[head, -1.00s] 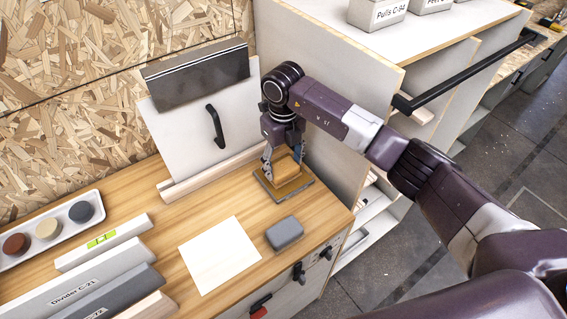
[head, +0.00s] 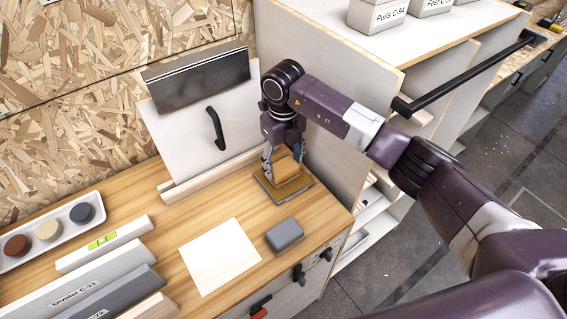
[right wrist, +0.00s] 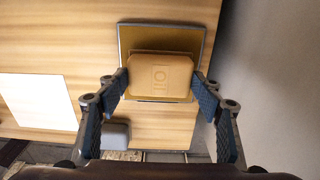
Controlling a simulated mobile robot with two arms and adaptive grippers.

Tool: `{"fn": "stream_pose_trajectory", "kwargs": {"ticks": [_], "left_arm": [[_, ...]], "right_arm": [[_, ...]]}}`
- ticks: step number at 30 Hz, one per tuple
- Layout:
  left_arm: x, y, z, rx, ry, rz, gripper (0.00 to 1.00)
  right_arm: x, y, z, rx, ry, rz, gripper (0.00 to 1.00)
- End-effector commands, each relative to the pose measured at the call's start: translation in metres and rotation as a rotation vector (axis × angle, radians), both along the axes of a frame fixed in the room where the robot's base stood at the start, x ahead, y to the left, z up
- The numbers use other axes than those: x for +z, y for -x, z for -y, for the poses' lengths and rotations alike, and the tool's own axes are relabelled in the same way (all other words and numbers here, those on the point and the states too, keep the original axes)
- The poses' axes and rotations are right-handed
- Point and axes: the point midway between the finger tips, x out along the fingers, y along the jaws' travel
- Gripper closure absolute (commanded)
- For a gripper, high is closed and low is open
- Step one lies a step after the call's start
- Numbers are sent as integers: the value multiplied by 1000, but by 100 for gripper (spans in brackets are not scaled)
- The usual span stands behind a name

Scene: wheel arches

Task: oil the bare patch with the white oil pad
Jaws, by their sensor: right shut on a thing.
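My right gripper (head: 284,162) is shut on a tan oil pad (right wrist: 161,78), its fingers on the two sides. In the right wrist view the pad carries raised letters that seem to read OIL; it looks tan, not white. The pad is over a shallow grey-rimmed tray with an amber-brown face (head: 285,190); I cannot tell whether they touch. A pale, nearly white square patch (head: 220,257) lies on the wooden worktop, left of and nearer than the tray; it also shows in the right wrist view (right wrist: 38,101). My left gripper is not in view.
A grey block (head: 285,235) sits between the patch and the worktop's edge. A white panel with a black handle (head: 216,127) stands behind. At left are a white tray (head: 66,246) with three round pucks, a level (head: 103,240) and divider bars (head: 85,293). A cabinet side (head: 335,140) bounds the right.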

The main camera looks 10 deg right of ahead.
Motion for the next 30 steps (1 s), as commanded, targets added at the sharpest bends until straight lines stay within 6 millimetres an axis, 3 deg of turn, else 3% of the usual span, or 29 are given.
{"fn": "stream_pose_trajectory", "kwargs": {"ticks": [19,30], "left_arm": [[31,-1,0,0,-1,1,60],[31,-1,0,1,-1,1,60]], "right_arm": [[57,-1,1,0,0,3,59],[60,-1,1,-2,0,3,59]]}}
